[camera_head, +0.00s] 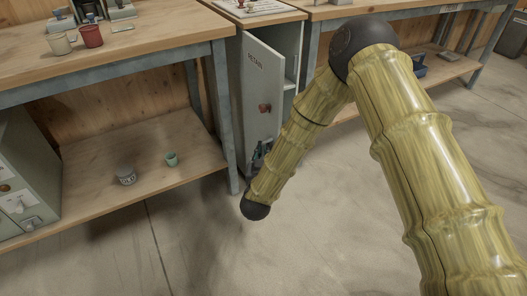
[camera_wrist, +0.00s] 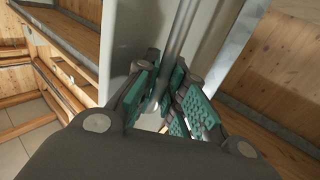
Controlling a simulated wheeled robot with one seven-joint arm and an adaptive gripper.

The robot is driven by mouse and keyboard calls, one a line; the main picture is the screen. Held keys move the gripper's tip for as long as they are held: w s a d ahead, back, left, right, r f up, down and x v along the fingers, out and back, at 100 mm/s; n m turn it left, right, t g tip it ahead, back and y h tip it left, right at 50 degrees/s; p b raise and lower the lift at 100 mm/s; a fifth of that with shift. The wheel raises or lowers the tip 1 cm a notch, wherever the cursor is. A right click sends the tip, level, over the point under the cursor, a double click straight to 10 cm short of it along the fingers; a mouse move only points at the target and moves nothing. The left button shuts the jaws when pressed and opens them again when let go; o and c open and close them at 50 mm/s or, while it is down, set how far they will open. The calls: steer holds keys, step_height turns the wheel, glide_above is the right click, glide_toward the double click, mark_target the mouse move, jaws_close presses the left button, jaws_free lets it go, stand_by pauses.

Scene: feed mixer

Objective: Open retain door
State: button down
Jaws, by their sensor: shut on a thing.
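The retain door (camera_head: 262,75) is a pale grey upright panel marked RETAIN, with a round brown knob (camera_head: 265,108). It stands ajar from its cabinet, and a strip of the inside (camera_head: 291,65) shows at its right. My gripper (camera_head: 262,150) is at the lower part of the door, below the knob, partly hidden by my arm. In the wrist view, the teal finger pads of my gripper (camera_wrist: 172,98) are shut on a narrow grey upright part of the door (camera_wrist: 181,45). I cannot tell whether this is its edge or a handle.
A wooden bench (camera_head: 150,37) stands left of the cabinet, with a red mug (camera_head: 91,36) on top. Another bench (camera_head: 400,10) stands to the right. The concrete floor (camera_head: 300,235) in front is clear.

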steer(key=shift+w+r, duration=0.1)
steer(key=shift+w, duration=0.1)
steer(key=c, duration=1.5)
jaws_free()
steer(key=s, duration=1.2)
steer(key=shift+a, duration=0.2)
